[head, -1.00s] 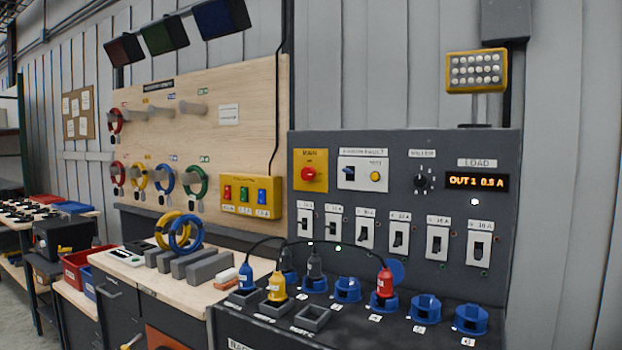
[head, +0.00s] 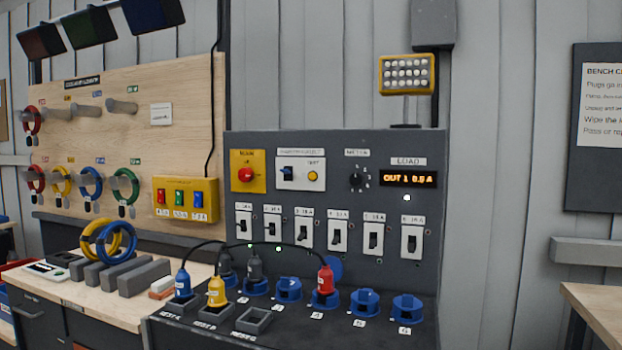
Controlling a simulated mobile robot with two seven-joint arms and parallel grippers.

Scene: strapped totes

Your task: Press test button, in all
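The yellow round test button (head: 313,176) sits on a white plate (head: 300,174) on the upright grey panel (head: 335,148). A blue toggle (head: 287,171) is on the same plate, to the button's left. A red knob on a yellow plate (head: 248,171) is further left. The load display (head: 408,179) reads "OUT 1 0.5 A", with a lit white lamp below it. A row of black rocker switches (head: 307,234) in white plates runs under them, with two small green lights near its left part. Neither of my grippers shows in the head view.
A wooden table (head: 603,308) stands right.

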